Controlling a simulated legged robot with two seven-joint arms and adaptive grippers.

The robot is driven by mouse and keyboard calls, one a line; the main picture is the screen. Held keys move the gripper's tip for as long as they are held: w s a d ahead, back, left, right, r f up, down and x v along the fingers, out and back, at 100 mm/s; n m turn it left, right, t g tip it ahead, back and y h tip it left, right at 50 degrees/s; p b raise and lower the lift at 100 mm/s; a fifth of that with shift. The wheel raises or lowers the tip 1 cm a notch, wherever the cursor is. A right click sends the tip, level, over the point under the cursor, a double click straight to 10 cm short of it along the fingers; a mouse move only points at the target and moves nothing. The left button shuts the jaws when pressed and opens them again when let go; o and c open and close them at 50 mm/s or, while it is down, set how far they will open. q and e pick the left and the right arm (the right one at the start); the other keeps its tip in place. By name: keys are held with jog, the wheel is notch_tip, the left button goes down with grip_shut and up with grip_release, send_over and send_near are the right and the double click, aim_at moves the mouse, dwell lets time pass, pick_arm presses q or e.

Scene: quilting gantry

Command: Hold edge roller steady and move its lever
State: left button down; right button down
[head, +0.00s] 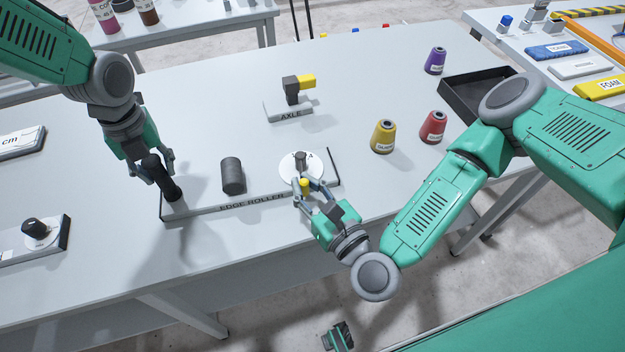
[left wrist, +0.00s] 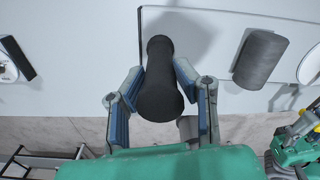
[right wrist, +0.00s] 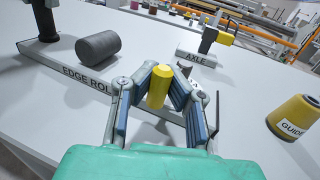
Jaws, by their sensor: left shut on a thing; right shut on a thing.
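The edge roller (head: 250,200) is a long grey base labelled EDGE ROLLER on the table. A black upright handle (head: 170,187) stands at its left end, a dark grey cylinder (head: 232,176) in the middle, and a white dial (head: 296,166) at its right end. My left gripper (head: 164,178) is shut on the black handle, also seen in the left wrist view (left wrist: 160,85). My right gripper (head: 306,190) is shut on the yellow lever tip (head: 305,186) at the dial's front edge; the tip fills the jaws in the right wrist view (right wrist: 159,86). The fingers hide part of the dial.
Behind stands the AXLE block (head: 289,108) with a yellow-tipped lever. Yellow (head: 383,136), red (head: 433,127) and purple (head: 435,60) cones and a black tray (head: 470,98) are to the right. Another dial unit (head: 38,236) lies at left. The table is clear between.

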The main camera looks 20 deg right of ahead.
pick_arm(q)
jog(key=shift+s+d+f, duration=0.1)
jog(key=shift+s+f, duration=0.1)
jog(key=shift+f, duration=0.05)
pick_arm(e)
jog(key=shift+w+a, duration=0.2)
jog(key=shift+a, duration=0.5)
jog(key=shift+w+a, duration=0.15)
jog(key=shift+a, duration=0.6)
jog(key=c, duration=1.5)
grip_release()
jog(key=v, duration=1.2)
